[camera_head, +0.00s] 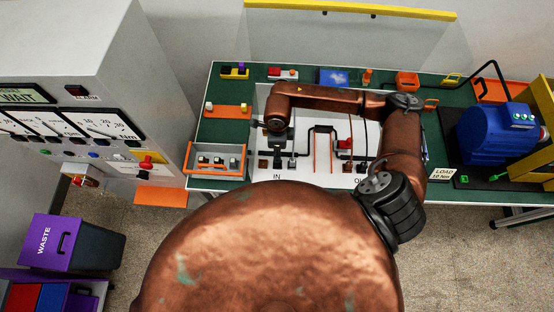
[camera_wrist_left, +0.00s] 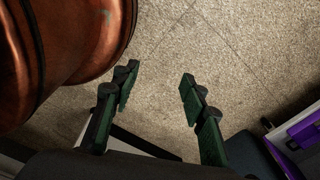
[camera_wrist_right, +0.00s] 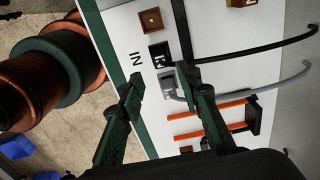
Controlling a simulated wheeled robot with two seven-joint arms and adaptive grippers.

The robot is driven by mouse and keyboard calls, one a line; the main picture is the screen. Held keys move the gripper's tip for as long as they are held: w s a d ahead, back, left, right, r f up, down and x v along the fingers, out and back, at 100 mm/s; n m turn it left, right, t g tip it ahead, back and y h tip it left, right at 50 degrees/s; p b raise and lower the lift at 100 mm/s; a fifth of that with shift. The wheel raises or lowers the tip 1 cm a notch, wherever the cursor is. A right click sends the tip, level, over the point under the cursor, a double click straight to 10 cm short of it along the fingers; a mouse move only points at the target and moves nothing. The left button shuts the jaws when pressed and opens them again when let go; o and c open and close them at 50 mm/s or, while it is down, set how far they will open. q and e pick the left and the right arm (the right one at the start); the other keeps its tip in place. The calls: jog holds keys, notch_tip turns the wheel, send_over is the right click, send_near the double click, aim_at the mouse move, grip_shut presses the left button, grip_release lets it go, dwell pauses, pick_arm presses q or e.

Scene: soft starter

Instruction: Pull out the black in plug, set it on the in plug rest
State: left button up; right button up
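Near the IN label on the white board (camera_head: 262,108) stand a black plug (camera_head: 278,162) and a grey one (camera_head: 292,162). In the right wrist view the black plug (camera_wrist_right: 159,56) sits beside the IN label, and the grey plug (camera_wrist_right: 168,85) lies close to the right-hand fingertip. My right gripper (camera_wrist_right: 155,83) is open above the board's edge, its fingers apart, with nothing clearly clamped. In the head view its arm hides part of the board. My left gripper (camera_wrist_left: 157,82) is open and empty over bare floor. I cannot tell which fixture is the in plug rest.
An orange-edged tray (camera_head: 188,160) with grey parts stands left of the board. Orange bars (camera_wrist_right: 215,131) and cables lie near the right gripper. A blue motor (camera_head: 485,135) is at right, a grey cabinet (camera_head: 120,60) at left. A purple waste bin (camera_head: 55,240) stands below.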

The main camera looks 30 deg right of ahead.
notch_tip(320, 180, down, 6)
jog(key=b, duration=0.3)
jog(key=shift+f, duration=0.2)
jog(key=shift+w+f+b, duration=0.1)
jog(key=shift+f+b, duration=0.35)
jog(key=shift+b, duration=0.1)
jog(key=shift+r, duration=0.1)
jog(key=shift+c, duration=0.8)
pick_arm(q)
jog(key=f, duration=0.2)
jog(key=w+f, duration=0.1)
jog(key=f, duration=0.1)
jog(key=shift+w+f, duration=0.2)
pick_arm(e)
jog(key=shift+c, duration=0.3)
pick_arm(q)
jog(key=shift+w, duration=0.35)
pick_arm(e)
jog(key=c, duration=0.3)
grip_shut()
pick_arm(q)
jog(key=shift+r, duration=0.1)
pick_arm(e)
jog(key=shift+r, duration=0.15)
pick_arm(q)
jog(key=shift+r+p, duration=0.3)
jog(key=shift+p, duration=0.1)
pick_arm(e)
jog(key=shift+r, duration=0.7)
